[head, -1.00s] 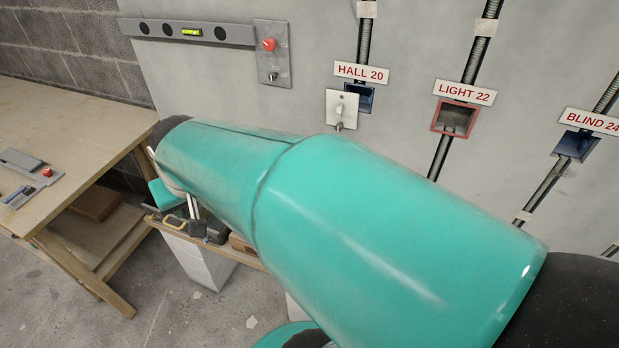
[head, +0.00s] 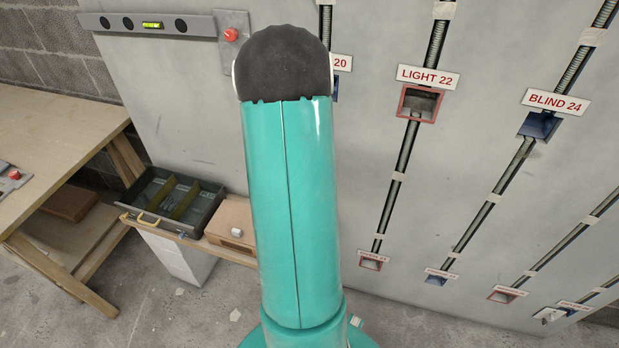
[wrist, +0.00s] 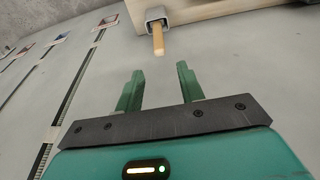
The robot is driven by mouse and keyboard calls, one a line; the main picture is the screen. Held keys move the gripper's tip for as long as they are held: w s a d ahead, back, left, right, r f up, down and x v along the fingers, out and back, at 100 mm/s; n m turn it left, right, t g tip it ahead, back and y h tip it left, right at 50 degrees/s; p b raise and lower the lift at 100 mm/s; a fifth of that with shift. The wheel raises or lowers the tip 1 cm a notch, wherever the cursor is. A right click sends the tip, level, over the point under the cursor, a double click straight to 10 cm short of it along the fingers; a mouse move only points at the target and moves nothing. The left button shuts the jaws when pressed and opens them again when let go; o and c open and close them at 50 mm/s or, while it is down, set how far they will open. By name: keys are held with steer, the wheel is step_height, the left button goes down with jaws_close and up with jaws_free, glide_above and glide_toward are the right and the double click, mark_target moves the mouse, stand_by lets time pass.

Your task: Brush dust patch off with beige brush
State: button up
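My gripper (wrist: 159,68) shows in the wrist view with two green fingers apart and nothing between them. Just beyond the fingertips, a tan stick (wrist: 158,42), possibly the beige brush's handle, sticks out of a grey holder (wrist: 155,15). The stick lies roughly in line with the gap and appears clear of both fingers. The bristles are not visible. In the head view my arm hides the gripper. I cannot clearly pick out a dust patch.
The grey wall panel carries sloping conduits and labelled boxes, LIGHT 22 (head: 420,102) and BLIND 24 (head: 538,124). A divided dark tray (head: 198,221) and a brown box (head: 225,216) stand on a low shelf. A wooden workbench (head: 60,135) is at left.

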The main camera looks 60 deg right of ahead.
steer(key=shift+x, duration=4.55)
steer(key=shift+d, duration=0.1)
jaws_close()
steer(key=shift+r, duration=1)
steer(key=shift+r, duration=3.55)
steer(key=shift+s, duration=0.15)
